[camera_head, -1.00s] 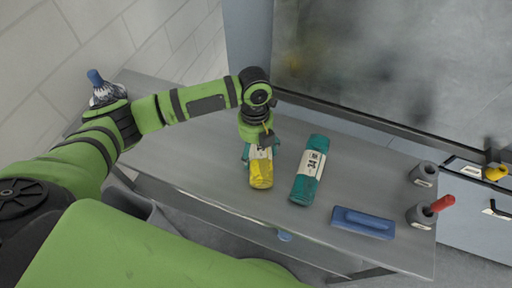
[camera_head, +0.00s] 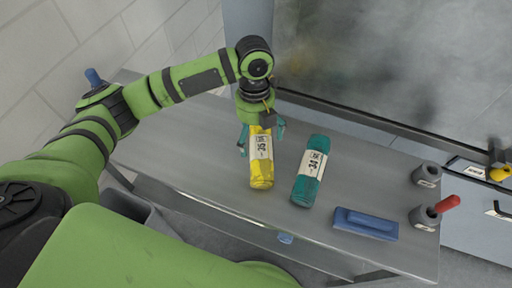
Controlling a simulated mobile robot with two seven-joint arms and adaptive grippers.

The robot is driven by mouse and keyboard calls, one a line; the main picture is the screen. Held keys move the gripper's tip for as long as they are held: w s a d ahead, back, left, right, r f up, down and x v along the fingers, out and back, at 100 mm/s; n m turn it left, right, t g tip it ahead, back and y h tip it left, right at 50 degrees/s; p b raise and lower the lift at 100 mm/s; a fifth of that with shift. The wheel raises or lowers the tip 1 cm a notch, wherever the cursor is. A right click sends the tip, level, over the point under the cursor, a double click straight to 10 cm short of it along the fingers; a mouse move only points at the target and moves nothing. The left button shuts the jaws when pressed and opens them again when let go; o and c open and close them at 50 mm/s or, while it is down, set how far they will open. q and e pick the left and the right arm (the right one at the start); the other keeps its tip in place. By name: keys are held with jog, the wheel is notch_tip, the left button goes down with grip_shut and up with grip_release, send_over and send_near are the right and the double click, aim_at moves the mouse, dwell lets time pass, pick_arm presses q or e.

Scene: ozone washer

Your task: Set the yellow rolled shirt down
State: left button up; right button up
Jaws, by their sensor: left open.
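The yellow rolled shirt (camera_head: 261,172) lies on the grey metal table (camera_head: 200,152), with a white label reading 35 near its upper end. My left gripper (camera_head: 261,130) is at the shirt's far end with its teal fingers spread to either side, open. Whether the fingers still touch the shirt cannot be told. My right gripper is not in view.
A teal rolled shirt (camera_head: 308,182) with a white label lies just right of the yellow one. A blue brush block (camera_head: 365,223) and two grey holders (camera_head: 425,216), one with a red handle (camera_head: 446,204), stand at the right end. A large grey panel (camera_head: 395,70) rises behind.

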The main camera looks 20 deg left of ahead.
aim_at(256, 142)
pick_arm(q)
notch_tip(256, 142, up, 6)
jog(key=b, duration=0.1)
jog(key=shift+w+a, duration=0.15)
jog(key=shift+w, duration=0.2)
dwell(1.1)
